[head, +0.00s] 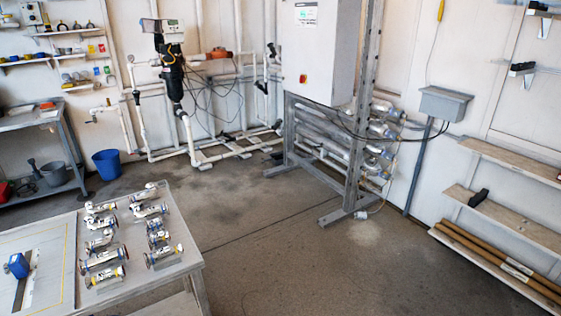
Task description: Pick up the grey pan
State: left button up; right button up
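A dark grey round vessel (54,173), which looks like the grey pan, sits on the lower shelf of the metal workbench (38,119) at the far left of the head view. A smaller dark item (34,166) stands beside it on the left; its kind is too small to tell. Neither of my grippers is in view, and nothing touches the pan.
A blue bucket (107,164) stands on the floor right of the workbench. A table (68,235) with several valve fittings fills the near left. A cabinet (323,50) on a metal frame stands at the back centre. The middle floor (270,230) is clear.

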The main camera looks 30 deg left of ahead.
aim_at(277, 158)
jog(key=i+z, duration=0.1)
jog(key=i, duration=0.7)
jog(key=i+u, duration=0.25)
jog(key=i, duration=0.4)
jog(key=i+l+u, duration=0.3)
jog(key=i, duration=0.3)
jog(key=i+j+u, duration=0.25)
jog(key=i+u, duration=1.25)
jog(key=i, duration=1.95)
